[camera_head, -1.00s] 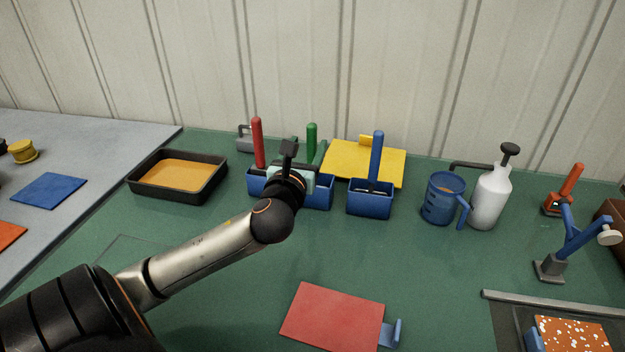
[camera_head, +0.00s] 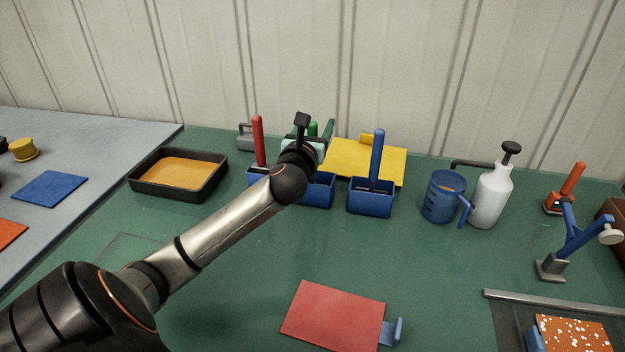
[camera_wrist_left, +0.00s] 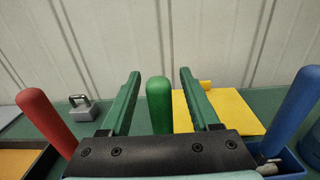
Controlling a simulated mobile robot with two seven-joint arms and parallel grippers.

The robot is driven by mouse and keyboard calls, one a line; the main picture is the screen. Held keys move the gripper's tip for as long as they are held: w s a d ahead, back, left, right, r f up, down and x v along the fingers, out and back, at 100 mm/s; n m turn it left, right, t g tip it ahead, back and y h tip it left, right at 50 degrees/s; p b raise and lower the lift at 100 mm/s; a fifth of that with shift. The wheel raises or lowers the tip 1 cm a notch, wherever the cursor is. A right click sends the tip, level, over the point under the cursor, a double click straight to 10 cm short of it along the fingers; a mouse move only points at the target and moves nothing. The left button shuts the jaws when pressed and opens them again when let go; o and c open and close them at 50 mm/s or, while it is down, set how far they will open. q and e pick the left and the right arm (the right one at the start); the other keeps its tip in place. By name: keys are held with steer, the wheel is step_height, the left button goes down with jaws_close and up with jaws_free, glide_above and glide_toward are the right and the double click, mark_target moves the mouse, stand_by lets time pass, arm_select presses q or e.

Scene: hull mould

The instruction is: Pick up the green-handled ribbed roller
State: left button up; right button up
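The green-handled roller's upright green handle (camera_wrist_left: 159,105) shows in the left wrist view between the two green fingers of my left gripper (camera_wrist_left: 158,74). The fingers are open, with a visible gap on each side of the handle. In the head view the handle (camera_head: 313,129) is mostly hidden behind my left wrist. It stands in the middle blue holder (camera_head: 319,190). The ribbed roller end is hidden. My right gripper is not in view.
A red-handled tool (camera_head: 258,142) stands to the left and a blue-handled tool (camera_head: 377,158) in its own holder to the right. A yellow board (camera_head: 380,162) lies behind. A black tray (camera_head: 143,190) is on the left. The table front around the red board (camera_head: 335,314) is mostly clear.

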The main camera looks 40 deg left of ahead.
arm_select(q)
jaws_close()
steer(key=shift+r, duration=0.1)
stand_by(0.5)
